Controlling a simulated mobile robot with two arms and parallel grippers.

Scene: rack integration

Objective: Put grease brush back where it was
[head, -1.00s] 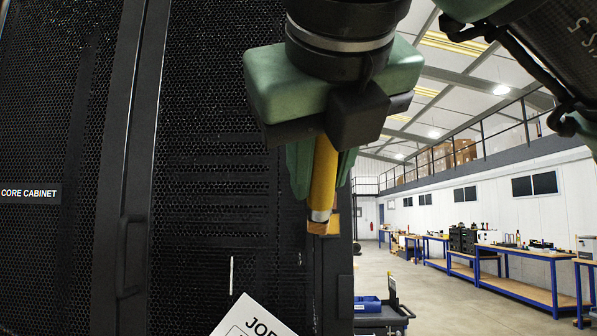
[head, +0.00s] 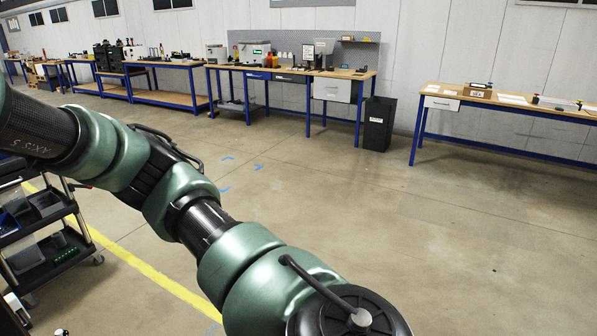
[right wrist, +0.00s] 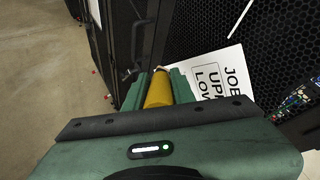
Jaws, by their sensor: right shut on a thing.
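In the right wrist view my right gripper (right wrist: 160,85) is shut on the yellow handle of the grease brush (right wrist: 159,90). The brush points away from the gripper body, and its far end is hidden or too small to make out. Beyond it stand a black mesh cabinet (right wrist: 268,30) and a white sign (right wrist: 215,80) with black lettering. In the head view one of my arms crosses the lower left, but neither gripper shows there. My left gripper is in neither view.
In the head view a black cart (head: 40,215) with bins stands at the left. Blue-legged workbenches (head: 345,75) line the far wall, with another bench (head: 510,103) at the right. A black bin (head: 379,124) stands between them. The concrete floor in the middle is clear.

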